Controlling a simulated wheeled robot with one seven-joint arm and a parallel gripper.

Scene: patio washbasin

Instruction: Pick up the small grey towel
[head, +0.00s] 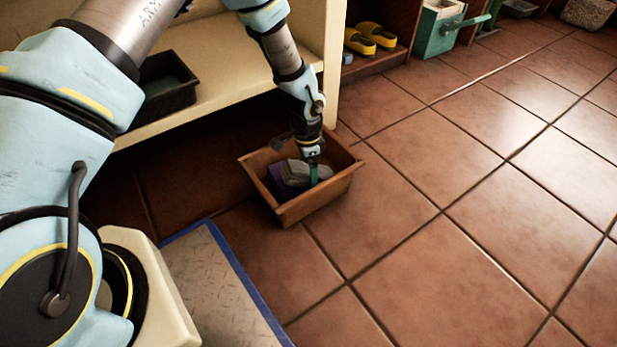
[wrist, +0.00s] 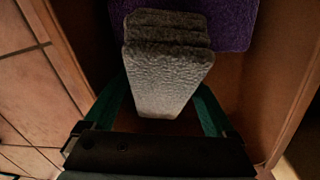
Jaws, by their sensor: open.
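The small grey towel (wrist: 165,75) is folded and lies in a brown wooden box (head: 290,212) on the tiled floor. It also shows in the head view (head: 296,172), partly behind my gripper. A purple cloth (wrist: 232,22) lies beside and partly under it in the wrist view. My gripper (wrist: 160,98) points down into the box. Its two green fingers stand apart, one on each side of the towel's near end. I cannot tell whether either finger touches the towel. In the head view my gripper (head: 314,176) is at the box's right part.
The box walls stand close around my gripper. A cream shelf (head: 215,65) with a dark tray (head: 167,85) is above and left of the box. Yellow shoes (head: 370,38) and a green box (head: 440,30) stand at the back. The tiled floor on the right is clear.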

